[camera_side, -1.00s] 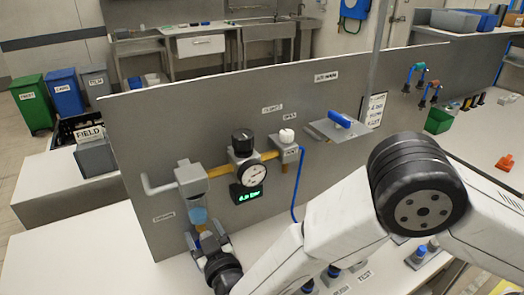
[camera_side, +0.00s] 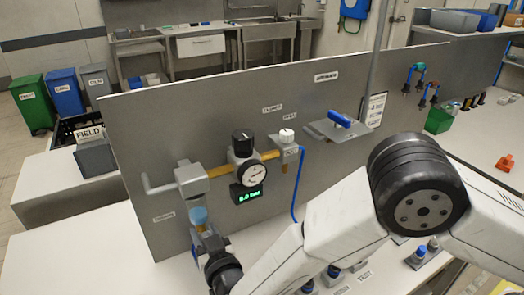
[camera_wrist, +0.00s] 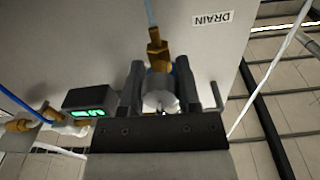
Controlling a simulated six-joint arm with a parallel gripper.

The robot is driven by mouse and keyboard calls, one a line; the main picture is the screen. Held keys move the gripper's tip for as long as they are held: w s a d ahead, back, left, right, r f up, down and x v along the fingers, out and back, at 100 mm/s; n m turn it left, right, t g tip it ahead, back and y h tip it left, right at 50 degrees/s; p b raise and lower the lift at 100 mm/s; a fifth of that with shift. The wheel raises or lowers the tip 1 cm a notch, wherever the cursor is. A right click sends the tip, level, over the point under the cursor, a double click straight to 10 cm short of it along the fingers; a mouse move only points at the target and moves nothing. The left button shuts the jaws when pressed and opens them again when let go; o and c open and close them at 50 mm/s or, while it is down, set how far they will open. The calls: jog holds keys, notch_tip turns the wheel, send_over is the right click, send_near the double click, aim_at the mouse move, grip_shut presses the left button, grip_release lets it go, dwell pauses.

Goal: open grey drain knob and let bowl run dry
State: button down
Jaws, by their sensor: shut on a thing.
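The filter bowl (camera_side: 198,214) hangs under its grey head (camera_side: 190,181) on the wall panel in the side view. A pale blue patch shows in its lower part, and my gripper hides what lies below. My gripper (camera_side: 203,243) is at the bowl's bottom in the side view. In the wrist view my gripper (camera_wrist: 168,92) is shut on the grey drain knob (camera_wrist: 160,97), one finger on each side. A brass fitting (camera_wrist: 158,52) sits beyond the knob. A thin light-blue stream or tube (camera_wrist: 150,12) runs from it; I cannot tell which.
The wall panel (camera_side: 130,140) stands close behind. A black regulator knob (camera_side: 243,140), a round gauge (camera_side: 254,176) and a green readout (camera_side: 249,194) are right of the bowl. A blue hose (camera_side: 296,190) hangs further right. The DRAIN label (camera_wrist: 226,18) appears upside down in the wrist view.

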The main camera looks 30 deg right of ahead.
jog(key=shift+m, duration=0.3)
jog(key=shift+c, duration=1.6)
grip_release()
jog(key=shift+s, duration=0.75)
jog(key=s+r, duration=0.2)
jog(key=r, duration=0.1)
jog(key=s+r, duration=0.1)
jog(key=r, duration=0.1)
jog(key=shift+s+r, duration=0.15)
jog(key=shift+s, duration=0.1)
jog(key=shift+r, duration=0.85)
